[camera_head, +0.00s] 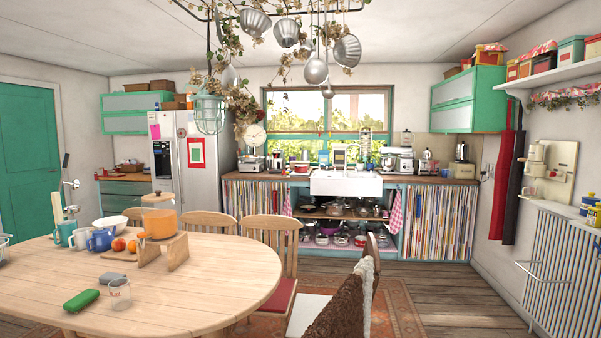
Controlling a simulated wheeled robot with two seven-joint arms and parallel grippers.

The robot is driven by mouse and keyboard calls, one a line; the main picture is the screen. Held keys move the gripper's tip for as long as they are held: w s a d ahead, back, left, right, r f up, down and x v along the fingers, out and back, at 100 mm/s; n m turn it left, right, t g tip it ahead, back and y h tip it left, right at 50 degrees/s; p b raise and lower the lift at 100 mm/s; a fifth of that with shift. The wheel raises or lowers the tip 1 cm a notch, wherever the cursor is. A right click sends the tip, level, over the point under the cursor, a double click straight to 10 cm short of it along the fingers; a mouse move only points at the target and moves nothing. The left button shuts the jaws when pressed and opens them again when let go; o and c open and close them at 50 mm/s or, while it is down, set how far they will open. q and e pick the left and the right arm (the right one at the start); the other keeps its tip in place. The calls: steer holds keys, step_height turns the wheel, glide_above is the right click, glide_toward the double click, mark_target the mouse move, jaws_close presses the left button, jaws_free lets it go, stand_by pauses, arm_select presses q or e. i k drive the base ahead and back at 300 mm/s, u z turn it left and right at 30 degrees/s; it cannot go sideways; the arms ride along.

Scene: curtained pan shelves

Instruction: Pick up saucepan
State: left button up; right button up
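Several pans and bowls stand on the open shelves (332,217) under the sink, between striped curtains. They are small in the view, and I cannot tell which one is a saucepan. Neither of my grippers is in view.
Wooden floor (445,285) is clear at right.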

mark_target(299, 169)
steer(key=z, duration=1.25)
steer(key=i, duration=4.7)
steer(key=u, duration=1.5)
steer(key=i, duration=3.65)
steer(key=z, duration=0.05)
